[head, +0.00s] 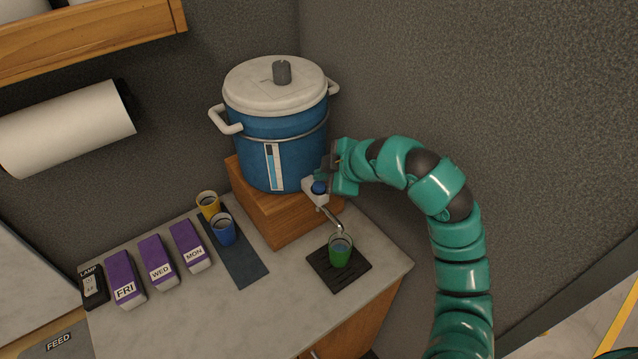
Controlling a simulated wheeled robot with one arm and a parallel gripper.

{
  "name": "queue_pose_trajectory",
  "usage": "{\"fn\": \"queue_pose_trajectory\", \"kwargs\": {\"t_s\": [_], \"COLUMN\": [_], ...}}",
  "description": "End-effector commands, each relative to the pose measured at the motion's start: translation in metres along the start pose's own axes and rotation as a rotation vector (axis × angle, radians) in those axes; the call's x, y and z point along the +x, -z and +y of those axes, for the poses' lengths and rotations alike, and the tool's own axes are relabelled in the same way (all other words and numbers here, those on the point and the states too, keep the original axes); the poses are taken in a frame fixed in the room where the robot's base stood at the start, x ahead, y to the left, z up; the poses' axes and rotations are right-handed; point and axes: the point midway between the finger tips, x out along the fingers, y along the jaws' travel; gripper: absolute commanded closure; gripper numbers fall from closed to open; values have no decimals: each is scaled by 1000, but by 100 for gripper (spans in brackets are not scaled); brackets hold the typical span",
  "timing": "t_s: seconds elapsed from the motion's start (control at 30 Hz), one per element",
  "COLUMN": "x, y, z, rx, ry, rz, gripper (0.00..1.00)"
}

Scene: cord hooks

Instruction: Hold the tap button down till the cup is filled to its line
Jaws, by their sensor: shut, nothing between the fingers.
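A blue dispenser (255,150) with a white lid stands on a wooden block. Its tap (312,194) has a blue button (319,187) on top and a thin spout (332,219) pointing down to the right. A green see-through cup (340,252) stands upright under the spout on a dark drip mat (325,272). Its line and exact liquid level are too small to tell. My gripper (323,176) is shut and empty, at the button from above and right. I cannot tell whether it touches or presses the button.
A yellow cup (208,203) and a blue cup (222,230) stand on a dark strip (245,270) at left. Purple boxes labelled FRI (124,278), WED (157,263) and MON (190,247) are further left. The wooden block (275,222) sits near the wall. The counter's front middle is clear.

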Motion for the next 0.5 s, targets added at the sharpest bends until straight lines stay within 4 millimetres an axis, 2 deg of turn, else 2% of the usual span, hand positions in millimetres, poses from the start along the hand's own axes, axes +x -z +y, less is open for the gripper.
{"fn": "queue_pose_trajectory", "kwargs": {"t_s": [0.27, 0.5], "x": [-2, -16], "y": [2, 12], "z": [2, 13], "rx": [0, -1], "ry": [-1, -4], "rz": [0, 1], "gripper": [100, 100]}}
